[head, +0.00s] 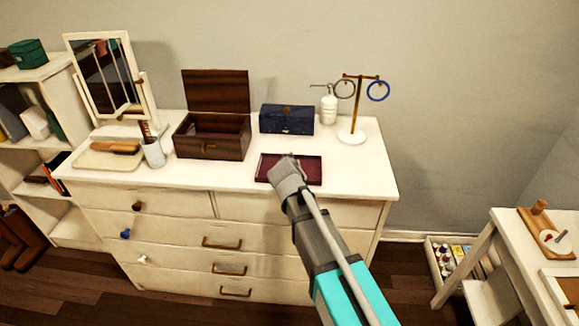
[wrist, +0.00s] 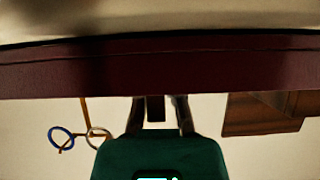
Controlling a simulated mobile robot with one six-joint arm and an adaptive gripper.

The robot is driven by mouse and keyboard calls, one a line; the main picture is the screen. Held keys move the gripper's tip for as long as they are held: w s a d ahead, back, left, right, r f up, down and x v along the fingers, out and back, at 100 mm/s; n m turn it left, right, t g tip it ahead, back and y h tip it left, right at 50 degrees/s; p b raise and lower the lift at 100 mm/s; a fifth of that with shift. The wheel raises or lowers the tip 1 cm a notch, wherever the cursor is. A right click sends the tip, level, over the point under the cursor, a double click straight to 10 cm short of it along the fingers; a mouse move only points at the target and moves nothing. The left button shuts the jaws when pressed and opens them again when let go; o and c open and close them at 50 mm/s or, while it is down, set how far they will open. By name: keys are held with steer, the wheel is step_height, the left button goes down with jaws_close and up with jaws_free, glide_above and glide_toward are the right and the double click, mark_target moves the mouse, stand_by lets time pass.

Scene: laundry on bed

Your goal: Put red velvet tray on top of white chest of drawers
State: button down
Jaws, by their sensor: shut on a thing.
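The red velvet tray (head: 305,173) is a flat dark red rectangle. In the head view it lies level over the front middle of the white top of the chest of drawers (head: 225,180). My gripper (head: 287,161) is shut on the tray's left part; the fingertips are partly hidden. In the wrist view, which looks upside down, the tray's edge (wrist: 160,68) spans the picture, with my gripper (wrist: 161,104) at it. The pale surface lies close beyond the tray, with a dark line between. I cannot tell whether they touch.
A mirror (head: 110,85), a cup (head: 153,152) and a brush tray (head: 85,159) are left. The top's right front is clear.

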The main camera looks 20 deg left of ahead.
steer(key=shift+f, duration=0.15)
steer(key=c, duration=0.8)
jaws_free()
steer(key=shift+o, duration=0.2)
steer(key=shift+r, duration=0.25)
steer(key=p+v, duration=0.6)
steer(key=v, duration=0.6)
steer(key=shift+f, duration=0.1)
